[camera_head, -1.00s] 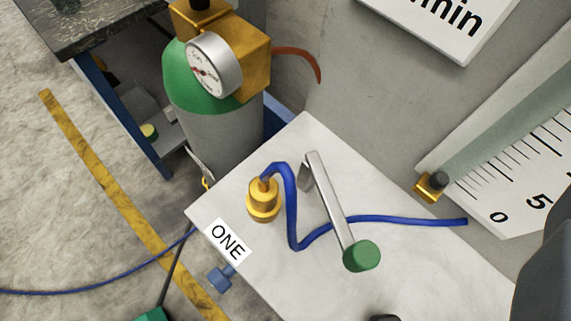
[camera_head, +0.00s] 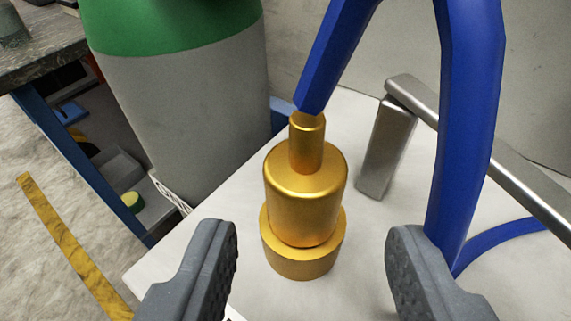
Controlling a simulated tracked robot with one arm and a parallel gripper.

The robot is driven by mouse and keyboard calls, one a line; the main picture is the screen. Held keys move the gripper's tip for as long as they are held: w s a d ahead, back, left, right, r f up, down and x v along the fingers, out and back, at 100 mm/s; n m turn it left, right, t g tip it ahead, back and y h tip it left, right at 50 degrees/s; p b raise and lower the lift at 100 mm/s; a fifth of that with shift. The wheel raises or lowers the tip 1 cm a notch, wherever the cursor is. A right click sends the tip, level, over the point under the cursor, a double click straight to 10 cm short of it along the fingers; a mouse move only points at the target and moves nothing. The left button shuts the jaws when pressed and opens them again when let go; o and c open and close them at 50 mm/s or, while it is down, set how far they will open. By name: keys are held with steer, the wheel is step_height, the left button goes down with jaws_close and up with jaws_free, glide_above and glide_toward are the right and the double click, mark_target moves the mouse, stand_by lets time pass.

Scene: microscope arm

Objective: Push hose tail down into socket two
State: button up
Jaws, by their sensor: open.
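The brass hose tail (camera_head: 306,190) stands upright on the pale bench top, with a wide round base, a narrower body and a thin neck. The blue hose (camera_head: 467,110) is attached to the top of the neck, arches up out of the picture and comes back down on the right. My gripper (camera_head: 312,235) is open, its two grey fingers at the bottom left and bottom right. The hose tail shows between them in the picture, with clear gaps and no contact. I cannot tell its depth from the fingertips. Socket two is not identifiable here.
A metal lever bar (camera_head: 490,160) on an upright post (camera_head: 387,150) stands close behind and right of the hose tail. A grey cylinder with a green shoulder (camera_head: 185,110) stands behind left. The pale bench top (camera_head: 185,255) is bare on the left.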

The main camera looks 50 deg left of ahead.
mark_target(302, 213)
steer(key=x, duration=0.3)
steer(key=shift+w+a+f, duration=0.1)
steer(key=shift+w+a, duration=0.05)
steer(key=shift+a, duration=0.05)
steer(key=x, duration=0.4)
steer(key=shift+f, duration=0.4)
steer(key=shift+w+a+f, duration=0.15)
steer(key=shift+w+a, duration=0.05)
steer(key=shift+a, duration=0.25)
steer(key=shift+c, duration=0.4)
steer(key=c, duration=0.8)
